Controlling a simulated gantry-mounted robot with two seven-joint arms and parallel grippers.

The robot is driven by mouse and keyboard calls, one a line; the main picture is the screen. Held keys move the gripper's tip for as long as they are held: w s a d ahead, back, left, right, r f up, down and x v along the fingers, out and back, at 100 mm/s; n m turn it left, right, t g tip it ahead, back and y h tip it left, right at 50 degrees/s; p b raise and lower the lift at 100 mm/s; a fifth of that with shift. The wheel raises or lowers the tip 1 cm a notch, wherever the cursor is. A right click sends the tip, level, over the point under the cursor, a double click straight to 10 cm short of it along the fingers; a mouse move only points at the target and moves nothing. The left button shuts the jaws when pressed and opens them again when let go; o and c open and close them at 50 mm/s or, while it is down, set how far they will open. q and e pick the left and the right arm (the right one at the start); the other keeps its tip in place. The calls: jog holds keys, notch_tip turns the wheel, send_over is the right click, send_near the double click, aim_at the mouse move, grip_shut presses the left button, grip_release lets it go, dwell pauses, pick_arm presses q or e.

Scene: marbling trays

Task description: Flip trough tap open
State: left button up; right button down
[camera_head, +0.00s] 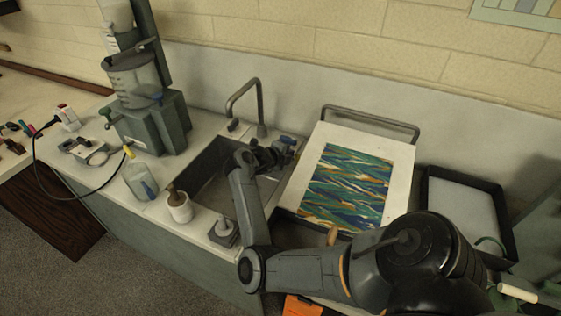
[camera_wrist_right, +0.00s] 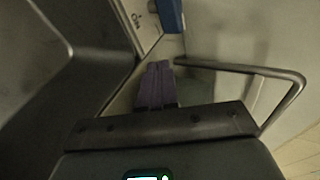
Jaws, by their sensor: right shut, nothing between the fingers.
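A grey gooseneck tap (camera_head: 262,108) stands at the back edge of the sink trough (camera_head: 207,182). My left gripper is out of view.
A marbled sheet lies on a white board (camera_head: 405,160) right of the sink, with a metal rail (camera_head: 370,120) behind. A dark tray (camera_head: 468,205) stands farther right. A white pot (camera_head: 180,210) and a blender-like machine (camera_head: 150,110) are on the left.

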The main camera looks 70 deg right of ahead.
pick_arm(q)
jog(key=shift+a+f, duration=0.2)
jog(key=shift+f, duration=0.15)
pick_arm(e)
jog(key=shift+d+m, duration=0.15)
jog(key=shift+m, duration=0.15)
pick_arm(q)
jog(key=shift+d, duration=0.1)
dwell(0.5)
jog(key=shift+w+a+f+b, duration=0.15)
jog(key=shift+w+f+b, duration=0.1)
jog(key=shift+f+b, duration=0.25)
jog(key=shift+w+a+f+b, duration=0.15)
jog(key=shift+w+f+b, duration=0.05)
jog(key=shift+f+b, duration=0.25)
pick_arm(e)
jog(key=w+a+r, duration=0.2)
jog(key=w, duration=0.3)
jog(key=w+a+r, duration=0.3)
jog(key=w, duration=0.3)
jog(key=shift+w+a, duration=0.15)
jog(key=shift+w, duration=0.1)
